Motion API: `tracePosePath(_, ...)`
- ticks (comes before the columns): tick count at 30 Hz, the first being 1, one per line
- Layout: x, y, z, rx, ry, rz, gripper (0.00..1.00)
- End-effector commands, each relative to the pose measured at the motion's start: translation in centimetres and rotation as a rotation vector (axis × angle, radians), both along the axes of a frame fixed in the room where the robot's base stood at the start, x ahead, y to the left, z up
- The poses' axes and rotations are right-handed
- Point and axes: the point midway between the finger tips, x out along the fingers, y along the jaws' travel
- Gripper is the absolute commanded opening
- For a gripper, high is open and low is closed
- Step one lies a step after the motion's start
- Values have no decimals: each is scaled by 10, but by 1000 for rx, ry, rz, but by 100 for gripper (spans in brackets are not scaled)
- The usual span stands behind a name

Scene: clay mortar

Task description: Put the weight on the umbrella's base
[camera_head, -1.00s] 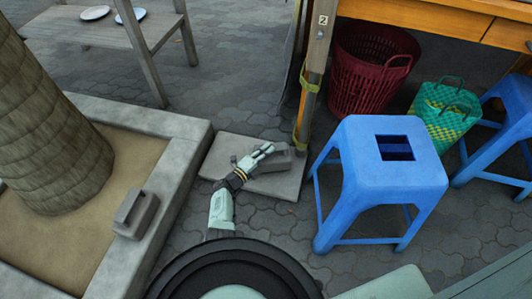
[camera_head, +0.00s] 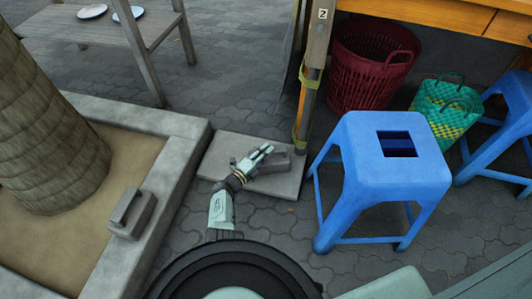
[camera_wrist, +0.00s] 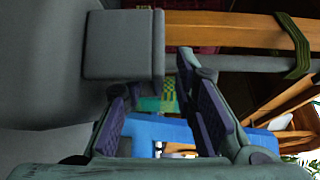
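The umbrella's base is a flat grey slab (camera_head: 282,187) on the paving, at the foot of the pole (camera_head: 314,75). A grey block-shaped weight (camera_head: 281,162) lies on the slab, close to the pole. A second grey weight with a handle (camera_head: 132,214) sits on the planter's ledge at the left. My gripper (camera_head: 266,152) is just above the slab, beside the first weight. In the wrist view its fingers (camera_wrist: 160,112) are apart with nothing between them. The weight beside it (camera_wrist: 122,47) shows close by, outside the fingers.
A blue stool (camera_head: 372,155) stands just right of the slab. A red basket (camera_head: 365,75) and a green checked bag (camera_head: 445,112) are behind it. The stone planter (camera_head: 180,190) with a trunk (camera_head: 45,130) borders the left. Paving behind the slab is clear.

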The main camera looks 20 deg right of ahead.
Motion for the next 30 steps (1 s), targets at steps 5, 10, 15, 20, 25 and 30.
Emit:
tracePosePath(5,0,0,0,0,0,0,27)
tracePosePath(10,-1,3,4,0,0,1,27)
tracePosePath(15,-15,28,6,0,2,5,27)
tracePosePath(20,-32,59,6,-1,2,6,27)
tracePosePath(25,-48,86,4,0,1,4,27)
tracePosePath(30,-57,101,3,1,0,1,27)
